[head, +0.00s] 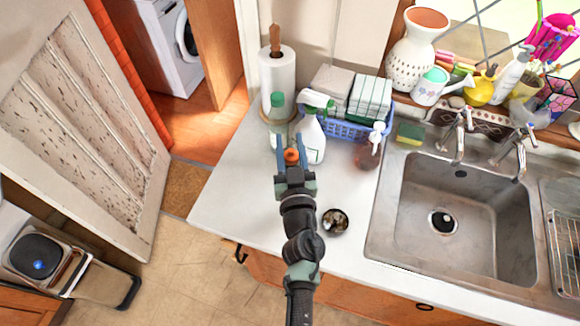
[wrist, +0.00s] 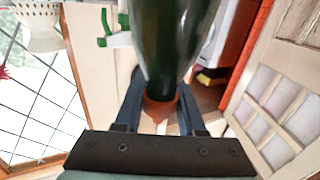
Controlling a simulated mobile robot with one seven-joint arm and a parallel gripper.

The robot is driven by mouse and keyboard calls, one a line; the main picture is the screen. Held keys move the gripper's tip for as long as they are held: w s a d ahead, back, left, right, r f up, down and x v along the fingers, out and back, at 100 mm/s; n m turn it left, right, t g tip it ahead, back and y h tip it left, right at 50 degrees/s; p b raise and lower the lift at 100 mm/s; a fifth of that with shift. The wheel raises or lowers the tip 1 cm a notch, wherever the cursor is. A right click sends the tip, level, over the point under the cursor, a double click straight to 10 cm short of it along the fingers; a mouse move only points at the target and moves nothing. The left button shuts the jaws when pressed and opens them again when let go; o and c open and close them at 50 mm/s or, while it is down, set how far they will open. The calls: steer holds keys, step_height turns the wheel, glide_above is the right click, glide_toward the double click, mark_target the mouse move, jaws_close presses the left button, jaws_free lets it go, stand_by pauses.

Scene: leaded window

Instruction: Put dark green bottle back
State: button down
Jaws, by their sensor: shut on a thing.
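My gripper (head: 291,150) is over the left part of the counter, its fingers shut around the upper part of the dark green bottle. In the head view only the bottle's orange-brown top (head: 291,156) shows between the fingers; its body is hidden under my gripper and arm. In the wrist view, which appears upside down, the dark green body (wrist: 168,40) runs to the top edge and narrows to the orange-brown top between the fingers (wrist: 160,115). The bottle's base is out of view, so I cannot tell whether it touches the counter.
A white spray bottle (head: 312,138), a green-capped bottle (head: 278,102) and a paper towel roll (head: 277,78) stand close beyond my gripper. A blue basket (head: 345,127) and a soap dispenser (head: 368,150) are to the right. A small round dish (head: 335,221) sits nearer. The counter's left front (head: 235,205) is clear.

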step_height(320, 180, down, 4)
steer(key=b, duration=0.3)
steer(key=shift+w+f, duration=0.15)
steer(key=shift+f, duration=0.1)
steer(key=shift+f+b, duration=0.1)
steer(key=shift+b, duration=0.25)
steer(key=c, duration=0.5)
jaws_free()
steer(key=shift+f, duration=0.1)
